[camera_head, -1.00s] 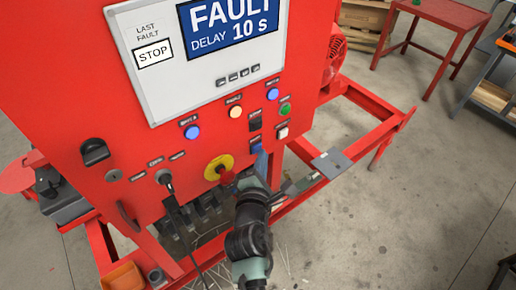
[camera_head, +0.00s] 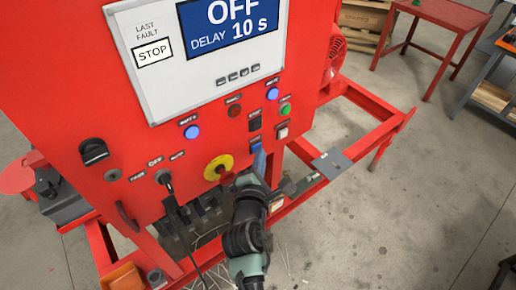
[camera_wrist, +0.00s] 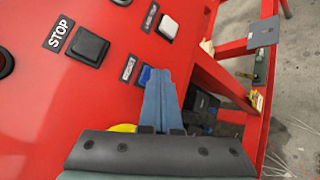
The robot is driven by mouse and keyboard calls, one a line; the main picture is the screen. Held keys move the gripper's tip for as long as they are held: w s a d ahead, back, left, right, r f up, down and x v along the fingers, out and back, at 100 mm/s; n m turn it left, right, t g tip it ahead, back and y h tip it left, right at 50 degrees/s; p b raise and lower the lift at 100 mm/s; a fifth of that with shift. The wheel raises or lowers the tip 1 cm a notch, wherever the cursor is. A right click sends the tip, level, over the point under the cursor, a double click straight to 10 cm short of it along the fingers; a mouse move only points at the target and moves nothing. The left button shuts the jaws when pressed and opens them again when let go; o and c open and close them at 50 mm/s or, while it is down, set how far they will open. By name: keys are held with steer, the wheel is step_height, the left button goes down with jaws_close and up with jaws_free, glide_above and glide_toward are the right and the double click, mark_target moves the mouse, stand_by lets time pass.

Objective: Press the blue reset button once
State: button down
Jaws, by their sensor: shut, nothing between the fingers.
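The blue reset button (camera_wrist: 145,74) is on the red panel, beside its RESET label, in the wrist view. It also shows in the head view (camera_head: 256,145), just above my fingertips. My gripper (camera_wrist: 158,75) is shut and empty, its blue-grey fingers pointing at the panel. In the wrist view the fingertips overlap the right side of the button and hide part of it. I cannot tell whether they touch it. In the head view my gripper (camera_head: 259,157) is just below the button. The display (camera_head: 232,28) reads OFF, DELAY 10 s.
A black STOP button (camera_wrist: 88,46) and a white button (camera_wrist: 168,28) are near the reset button. A red emergency stop on a yellow disc (camera_head: 219,166) is left of my gripper. A dark lamp (camera_head: 235,111) and lit blue lamps (camera_head: 192,132) are above. Red skid rails (camera_head: 350,150) lie to the right.

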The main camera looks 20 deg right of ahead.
stand_by(0.4)
steer(key=shift+s+d+p, duration=0.25)
steer(key=shift+s+p, duration=0.35)
steer(key=shift+s, duration=0.15)
steer(key=s+p, duration=0.1)
steer(key=s+d+p, duration=0.1)
steer(key=s, duration=0.1)
steer(key=s+p, duration=0.1)
steer(key=shift+s+d, duration=0.35)
steer(key=shift+d, duration=0.05)
stand_by(0.6)
